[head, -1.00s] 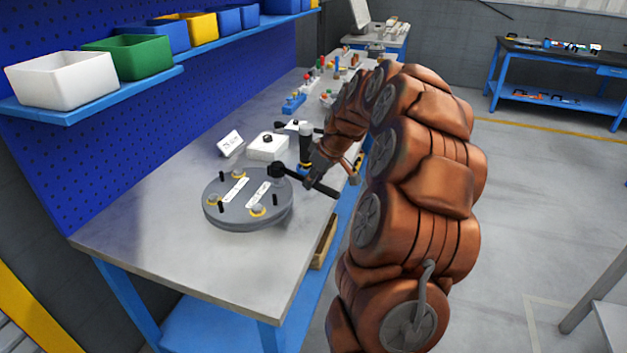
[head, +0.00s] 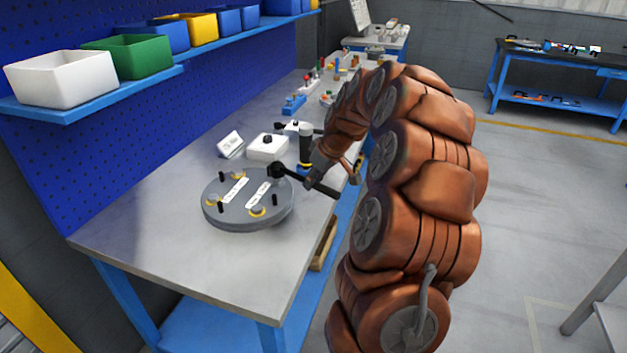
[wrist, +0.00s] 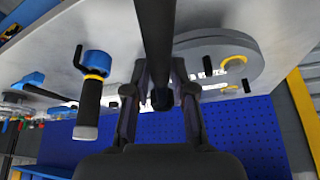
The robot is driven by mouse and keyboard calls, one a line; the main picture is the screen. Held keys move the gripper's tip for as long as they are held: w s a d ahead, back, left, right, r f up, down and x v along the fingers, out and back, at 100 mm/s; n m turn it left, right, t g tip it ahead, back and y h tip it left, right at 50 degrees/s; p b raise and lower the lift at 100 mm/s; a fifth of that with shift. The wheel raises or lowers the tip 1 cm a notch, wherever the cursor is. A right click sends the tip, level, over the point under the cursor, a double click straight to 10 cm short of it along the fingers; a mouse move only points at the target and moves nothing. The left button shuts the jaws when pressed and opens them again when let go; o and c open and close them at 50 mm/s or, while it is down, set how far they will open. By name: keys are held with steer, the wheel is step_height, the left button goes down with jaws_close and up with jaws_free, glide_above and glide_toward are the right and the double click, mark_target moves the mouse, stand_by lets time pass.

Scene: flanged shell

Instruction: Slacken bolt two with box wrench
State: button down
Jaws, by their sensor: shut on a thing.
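A round grey flanged shell cover (head: 235,217) lies on the bench, with yellow-ringed bolts (head: 257,211), black pins and white label strips on top. The black box wrench (head: 292,177) has its ring end at the cover's right-hand rim, where it hides the bolt beneath. I cannot tell how fully it is seated. My gripper (head: 314,181) is shut on the wrench handle, to the right of the cover. In the wrist view the dark handle (wrist: 156,40) runs between my fingers (wrist: 160,95), and the cover (wrist: 225,60) shows at right. Bolt numbers are not readable.
A black upright tool (head: 305,145) with a yellow ring stands close behind my gripper. A white box (head: 267,148) and a small sign (head: 230,144) stand behind the cover. The bench top (head: 150,235) is clear at front left. Bins line the shelf above.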

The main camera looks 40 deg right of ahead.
steer(key=shift+f+b, duration=0.9)
steer(key=shift+f, duration=0.45)
steer(key=shift+w+d, duration=0.1)
steer(key=w+d+n+g+y+p, duration=0.2)
steer(key=w+d+n, duration=0.3)
steer(key=d+n, duration=0.3)
steer(key=shift+d+y, duration=0.15)
steer(key=shift+y, duration=0.35)
stand_by(1.4)
steer(key=shift+w+d+n+p, duration=0.25)
steer(key=shift+n+p, duration=0.15)
steer(key=shift+p, duration=0.5)
steer(key=shift+w+f+p, duration=0.1)
steer(key=shift+f+p, duration=0.05)
steer(key=shift+p, duration=0.2)
